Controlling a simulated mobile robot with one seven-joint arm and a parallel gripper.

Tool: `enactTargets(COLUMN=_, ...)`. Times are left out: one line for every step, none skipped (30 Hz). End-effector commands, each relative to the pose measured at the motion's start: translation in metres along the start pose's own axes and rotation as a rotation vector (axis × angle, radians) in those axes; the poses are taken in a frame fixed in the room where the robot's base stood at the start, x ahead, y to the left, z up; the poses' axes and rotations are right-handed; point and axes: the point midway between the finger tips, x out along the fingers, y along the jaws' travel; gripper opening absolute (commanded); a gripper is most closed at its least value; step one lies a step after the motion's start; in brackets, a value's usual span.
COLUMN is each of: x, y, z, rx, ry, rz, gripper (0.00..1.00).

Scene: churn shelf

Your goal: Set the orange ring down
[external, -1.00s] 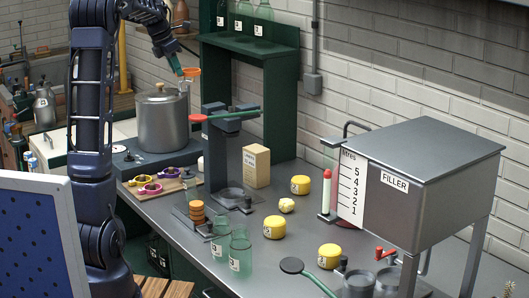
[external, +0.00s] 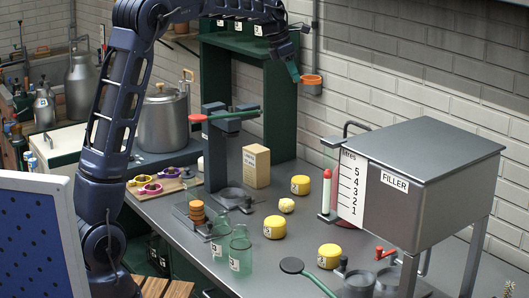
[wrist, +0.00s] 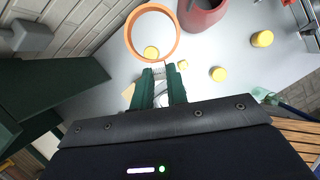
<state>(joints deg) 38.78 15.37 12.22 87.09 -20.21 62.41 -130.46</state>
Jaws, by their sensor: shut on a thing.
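My gripper (external: 298,74) is high in the air above the back of the bench, beside the green shelf. It is shut on the orange ring (external: 312,79), which sticks out to the right of the fingertips, clear of any surface. In the wrist view my fingers (wrist: 162,74) pinch the near edge of the ring (wrist: 129,38). A yellow round piece (wrist: 151,52) on the bench shows through the ring's opening.
Below are a cardboard box (external: 256,166), yellow rounds (external: 300,185) and a green-handled press (external: 225,118). The filler (external: 440,165) stands right, the lidded pot (external: 163,122) left. The green shelf (external: 281,110) is close by. Some grey benchtop between the yellow pieces is bare.

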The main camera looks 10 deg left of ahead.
Motion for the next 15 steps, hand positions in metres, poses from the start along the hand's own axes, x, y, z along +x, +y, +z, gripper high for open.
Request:
enactTargets(x=0.007, y=-0.017, z=0.018, rx=0.026, ry=0.000, rz=-0.009, gripper=0.00)
enactTargets(x=0.011, y=-0.026, z=0.026, rx=0.037, ry=0.000, rz=-0.014, gripper=0.00)
enactTargets(x=0.016, y=-0.039, z=0.037, rx=0.052, ry=0.000, rz=-0.021, gripper=0.00)
enactTargets(x=0.019, y=-0.048, z=0.046, rx=0.063, ry=0.000, rz=-0.025, gripper=0.00)
enactTargets(x=0.022, y=-0.058, z=0.054, rx=0.075, ry=-0.001, rz=-0.029, gripper=0.00)
enactTargets(x=0.027, y=-0.071, z=0.065, rx=0.091, ry=-0.002, rz=-0.036, gripper=0.00)
enactTargets(x=0.030, y=-0.081, z=0.073, rx=0.102, ry=-0.001, rz=-0.040, gripper=0.00)
enactTargets(x=0.034, y=-0.091, z=0.081, rx=0.114, ry=-0.001, rz=-0.045, gripper=0.00)
enactTargets(x=0.038, y=-0.105, z=0.090, rx=0.128, ry=-0.001, rz=-0.051, gripper=0.00)
enactTargets(x=0.041, y=-0.116, z=0.098, rx=0.140, ry=-0.002, rz=-0.055, gripper=0.00)
enactTargets(x=0.044, y=-0.126, z=0.105, rx=0.152, ry=-0.002, rz=-0.060, gripper=0.00)
enactTargets(x=0.048, y=-0.141, z=0.114, rx=0.166, ry=-0.003, rz=-0.066, gripper=0.00)
enactTargets(x=0.051, y=-0.152, z=0.121, rx=0.178, ry=-0.003, rz=-0.071, gripper=0.00)
enactTargets(x=0.054, y=-0.163, z=0.127, rx=0.188, ry=-0.003, rz=-0.075, gripper=0.00)
enactTargets(x=0.057, y=-0.178, z=0.136, rx=0.203, ry=-0.003, rz=-0.081, gripper=0.00)
